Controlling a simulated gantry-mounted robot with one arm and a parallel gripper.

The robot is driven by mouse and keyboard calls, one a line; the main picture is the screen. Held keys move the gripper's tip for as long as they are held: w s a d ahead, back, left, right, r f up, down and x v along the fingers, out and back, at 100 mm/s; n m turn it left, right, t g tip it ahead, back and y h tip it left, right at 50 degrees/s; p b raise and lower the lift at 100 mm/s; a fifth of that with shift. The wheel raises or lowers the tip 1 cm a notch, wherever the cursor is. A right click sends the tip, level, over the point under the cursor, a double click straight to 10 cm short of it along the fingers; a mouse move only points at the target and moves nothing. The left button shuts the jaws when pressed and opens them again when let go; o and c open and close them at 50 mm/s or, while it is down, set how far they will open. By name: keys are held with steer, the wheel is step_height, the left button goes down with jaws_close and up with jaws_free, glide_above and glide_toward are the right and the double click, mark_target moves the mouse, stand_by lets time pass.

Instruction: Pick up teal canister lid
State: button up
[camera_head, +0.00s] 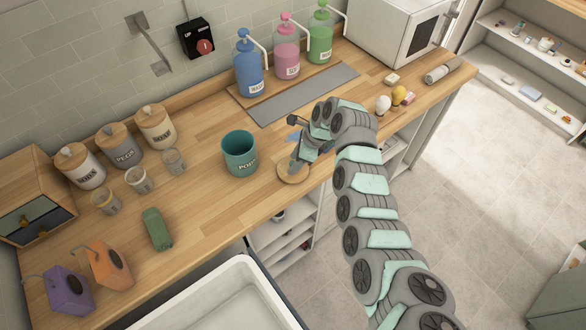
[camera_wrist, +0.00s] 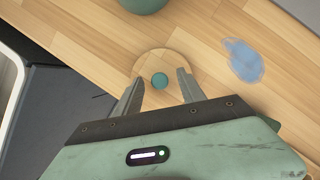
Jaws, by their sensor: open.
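The canister lid is a round light-wood disc (camera_head: 293,172) with a teal knob, lying flat on the wooden counter near its front edge. In the wrist view the lid (camera_wrist: 162,61) shows its teal knob in the middle. My gripper (camera_head: 296,166) is over the lid. In the wrist view my gripper (camera_wrist: 157,80) is open, its two fingers apart on either side of the knob and nothing between them held. The open teal canister (camera_head: 240,153) stands upright to the left of the lid, and its edge shows at the top of the wrist view (camera_wrist: 143,4).
A blue puddle (camera_wrist: 243,60) lies right of the lid. Pump bottles (camera_head: 287,50) stand on a board at the back. Several lidded canisters (camera_head: 118,145) and small jars (camera_head: 138,180) stand left. A white basin (camera_head: 225,298) is below the counter's front edge.

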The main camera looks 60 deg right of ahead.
jaws_close()
stand_by(0.4)
stand_by(0.4)
